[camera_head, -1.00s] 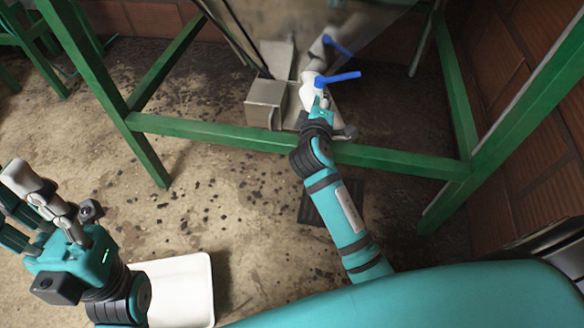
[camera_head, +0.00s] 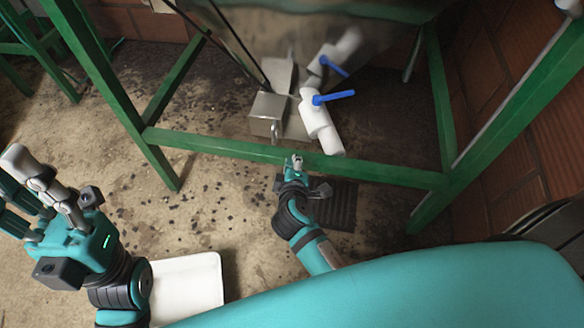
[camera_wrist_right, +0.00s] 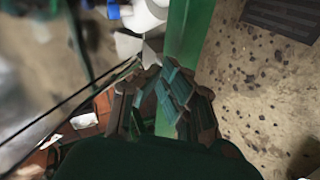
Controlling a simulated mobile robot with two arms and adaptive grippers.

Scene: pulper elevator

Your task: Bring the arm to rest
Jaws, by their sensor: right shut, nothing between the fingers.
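My right gripper (camera_head: 294,163) is shut and empty, low in front of the green frame's crossbar in the head view. In the right wrist view its closed fingers (camera_wrist_right: 160,98) overlap the green bar in the picture. My left gripper (camera_head: 38,195) is at the left of the head view, with its fingers pointing up and left. Its fingers look spread apart with nothing between them.
A green metal frame (camera_head: 290,152) stands ahead. Behind its crossbar are a white pipe valve (camera_head: 315,118) with a blue handle (camera_head: 335,97) and a metal box (camera_head: 268,112). A white tray (camera_head: 190,285) and a dark grate (camera_head: 335,205) lie on the dirty floor.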

